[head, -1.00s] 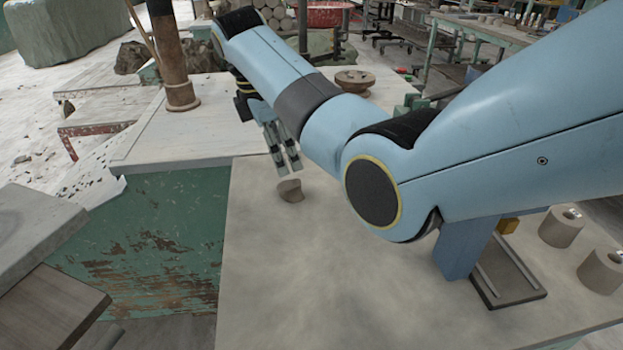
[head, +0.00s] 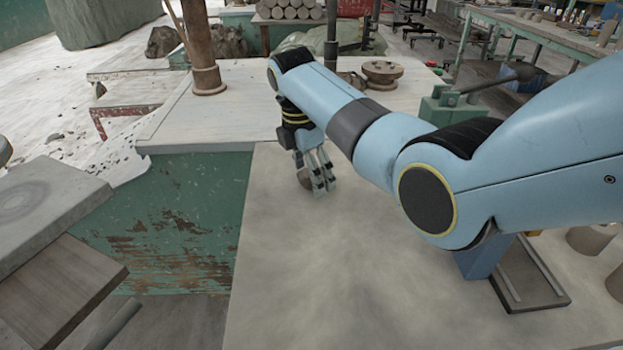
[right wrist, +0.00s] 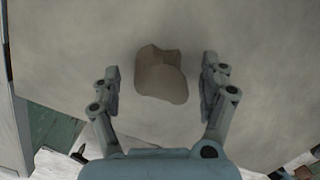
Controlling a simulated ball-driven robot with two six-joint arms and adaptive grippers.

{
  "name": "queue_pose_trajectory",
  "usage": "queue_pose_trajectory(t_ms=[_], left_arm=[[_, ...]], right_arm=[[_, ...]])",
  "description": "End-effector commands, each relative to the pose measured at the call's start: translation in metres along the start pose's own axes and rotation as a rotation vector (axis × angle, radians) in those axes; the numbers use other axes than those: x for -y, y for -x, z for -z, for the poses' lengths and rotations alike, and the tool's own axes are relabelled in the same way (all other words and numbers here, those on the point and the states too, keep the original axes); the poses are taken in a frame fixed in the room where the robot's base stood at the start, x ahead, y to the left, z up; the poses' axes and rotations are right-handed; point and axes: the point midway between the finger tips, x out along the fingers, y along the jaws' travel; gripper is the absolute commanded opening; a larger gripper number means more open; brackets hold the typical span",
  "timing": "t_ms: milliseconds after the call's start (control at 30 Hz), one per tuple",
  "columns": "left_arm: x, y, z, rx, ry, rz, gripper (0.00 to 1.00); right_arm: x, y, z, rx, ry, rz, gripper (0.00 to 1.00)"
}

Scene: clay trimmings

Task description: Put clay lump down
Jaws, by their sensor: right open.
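The clay lump (head: 305,179) is a small brownish-grey piece on the pale tabletop (head: 330,260), near its left edge. My right gripper (head: 322,188) points down beside it and partly hides it in the head view. In the right wrist view the lump (right wrist: 162,75) sits between the two spread fingers of the gripper (right wrist: 161,80), with a gap on each side. The gripper is open and holds nothing. My left gripper is in neither view.
A wooden pole (head: 202,45) and a round wheel-like piece (head: 382,73) stand on the bench behind. A dark-framed tray (head: 530,275) and clay cylinders (head: 590,238) are at the right. The front middle of the tabletop is clear.

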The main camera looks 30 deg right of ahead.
Motion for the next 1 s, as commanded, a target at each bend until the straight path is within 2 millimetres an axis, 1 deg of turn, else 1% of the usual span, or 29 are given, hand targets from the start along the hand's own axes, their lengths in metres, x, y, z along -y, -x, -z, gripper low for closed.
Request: queue_pose_trajectory(t_ms=[67,267,367,833,1000], left_arm=[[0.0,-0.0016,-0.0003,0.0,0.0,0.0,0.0],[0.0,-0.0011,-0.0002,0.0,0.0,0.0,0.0],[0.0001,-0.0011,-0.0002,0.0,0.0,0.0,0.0],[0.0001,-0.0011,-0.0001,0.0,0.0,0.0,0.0],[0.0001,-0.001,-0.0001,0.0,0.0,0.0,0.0]], right_arm=[[-0.0001,-0.0054,0.0001,0.0,0.0,-0.001,0.78],[-0.0003,-0.0055,0.0,0.0,-0.001,-0.002,0.78],[-0.0003,-0.0054,0.0001,0.0,-0.001,-0.001,0.68],[-0.0004,-0.005,0.0001,0.0,0.0,-0.001,0.06],[-0.0004,-0.0047,0.0,0.0,0.0,-0.002,0.06]])
